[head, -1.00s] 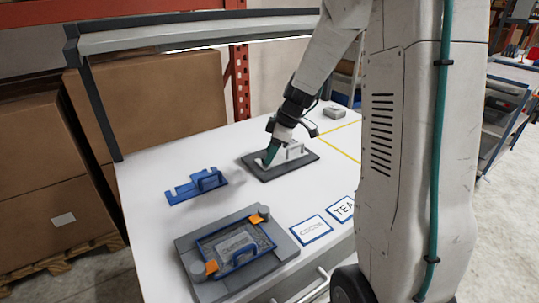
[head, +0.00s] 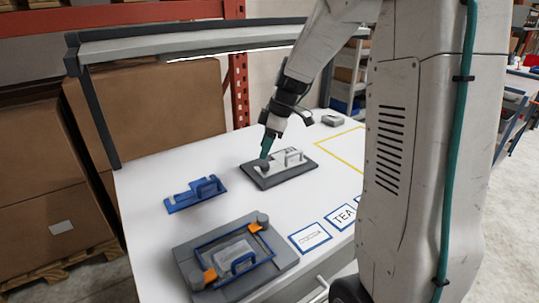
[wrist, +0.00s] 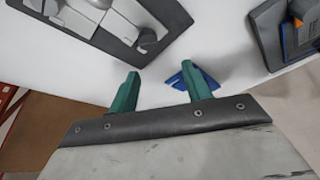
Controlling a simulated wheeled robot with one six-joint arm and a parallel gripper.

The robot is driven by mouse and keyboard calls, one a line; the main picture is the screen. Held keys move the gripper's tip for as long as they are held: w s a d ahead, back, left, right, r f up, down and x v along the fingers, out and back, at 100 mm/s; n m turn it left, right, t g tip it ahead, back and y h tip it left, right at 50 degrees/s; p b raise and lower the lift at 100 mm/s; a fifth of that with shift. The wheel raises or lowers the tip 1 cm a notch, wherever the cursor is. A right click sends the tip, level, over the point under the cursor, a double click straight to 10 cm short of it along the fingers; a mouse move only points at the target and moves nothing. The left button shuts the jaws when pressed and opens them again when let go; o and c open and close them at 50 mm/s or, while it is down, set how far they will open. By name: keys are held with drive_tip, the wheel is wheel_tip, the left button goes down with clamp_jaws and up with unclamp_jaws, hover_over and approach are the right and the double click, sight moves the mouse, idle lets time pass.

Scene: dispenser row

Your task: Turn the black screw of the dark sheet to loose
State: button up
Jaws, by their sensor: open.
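The dark sheet (head: 255,178) lies flat on the white table, with a light grey block and handle (head: 290,158) on it. A dark round screw (head: 264,165) stands at its left end. In the wrist view the dark sheet (wrist: 178,15) is at the upper left, and the screw (wrist: 147,37) shows near its edge. My gripper (head: 266,151) is just above the screw in the head view. In the wrist view its green fingers (wrist: 160,72) are apart with nothing between them, and the screw lies beyond the fingertips. The screw's turn position cannot be told.
A blue bracket (head: 194,196) lies left of the sheet. A grey fixture (head: 187,250) with a blue frame and orange tabs is in front. Printed labels (head: 310,236) and a small grey block (head: 332,120) are on the table. An overhead bar (head: 180,43) spans the back.

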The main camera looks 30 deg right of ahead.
sight(265, 165)
drive_tip(key=m+h, duration=0.1)
drive_tip(key=m, duration=0.3)
drive_tip(key=w+m+g+h, duration=0.1)
drive_tip(key=m, duration=0.3)
drive_tip(key=r+m+g+h, duration=0.1)
drive_tip(key=m, duration=0.3)
drive_tip(key=shift+w+a, duration=0.15)
drive_tip(key=shift+a, duration=0.15)
drive_tip(key=shift+d+r+m, duration=0.15)
drive_tip(key=shift+d+m, duration=0.15)
drive_tip(key=shift+m, duration=0.6)
drive_tip(key=shift+d+m, duration=0.2)
drive_tip(key=shift+m, duration=1)
drive_tip(key=shift+f+m, duration=0.3)
drive_tip(key=shift+f, duration=0.1)
wheel_tip(265, 165, down, 7)
